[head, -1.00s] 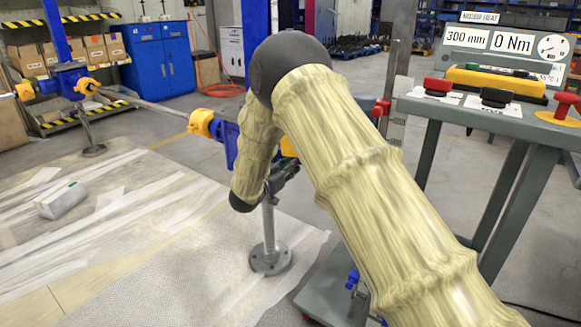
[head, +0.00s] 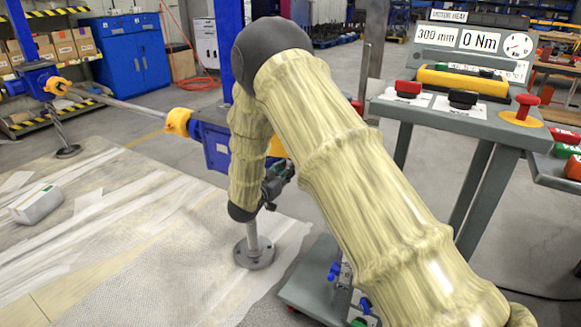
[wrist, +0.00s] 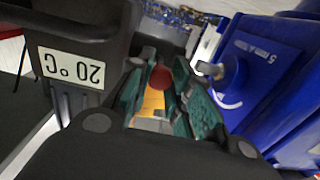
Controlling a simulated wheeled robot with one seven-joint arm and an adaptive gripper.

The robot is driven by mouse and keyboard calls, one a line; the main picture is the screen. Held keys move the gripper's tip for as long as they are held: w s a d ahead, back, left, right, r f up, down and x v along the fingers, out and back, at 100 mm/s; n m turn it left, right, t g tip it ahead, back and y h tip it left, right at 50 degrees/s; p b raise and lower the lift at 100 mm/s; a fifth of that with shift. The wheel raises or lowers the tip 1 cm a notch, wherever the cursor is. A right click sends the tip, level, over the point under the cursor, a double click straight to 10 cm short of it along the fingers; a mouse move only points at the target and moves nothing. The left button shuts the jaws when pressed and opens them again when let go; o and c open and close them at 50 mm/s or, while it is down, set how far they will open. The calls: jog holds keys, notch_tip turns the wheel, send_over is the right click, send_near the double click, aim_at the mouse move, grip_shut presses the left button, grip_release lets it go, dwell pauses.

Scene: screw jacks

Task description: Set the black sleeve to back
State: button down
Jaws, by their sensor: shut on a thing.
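My gripper (wrist: 158,98) shows in the wrist view with its green-padded fingers around a round red knob (wrist: 161,77). In the head view my gripper (head: 279,181) is at the near blue gearbox (head: 215,146), partly hidden by my arm. In the wrist view the blue gearbox (wrist: 262,80) with white lettering and a grey shaft end fills the right side, close to the fingers. A yellow part (wrist: 152,104) shows beyond the fingers. I cannot make out the black sleeve; my arm and fingers cover that area.
A shaft (head: 118,104) runs left to another blue gearbox (head: 38,82). A round foot plate (head: 254,253) stands below my gripper. A grey bench (head: 460,122) with buttons and gauges is on the right. A white box (head: 36,204) lies on the sheeted floor, left.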

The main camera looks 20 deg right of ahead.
jog(key=shift+s+d+f, duration=0.15)
jog(key=shift+d, duration=0.05)
jog(key=c, duration=1.3)
grip_release()
jog(key=shift+s, duration=0.15)
jog(key=shift+o, duration=0.2)
jog(key=shift+a, duration=0.1)
jog(key=shift+a, duration=0.1)
jog(key=v, duration=1.1)
jog(key=shift+a, duration=0.3)
jog(key=shift+s, duration=0.15)
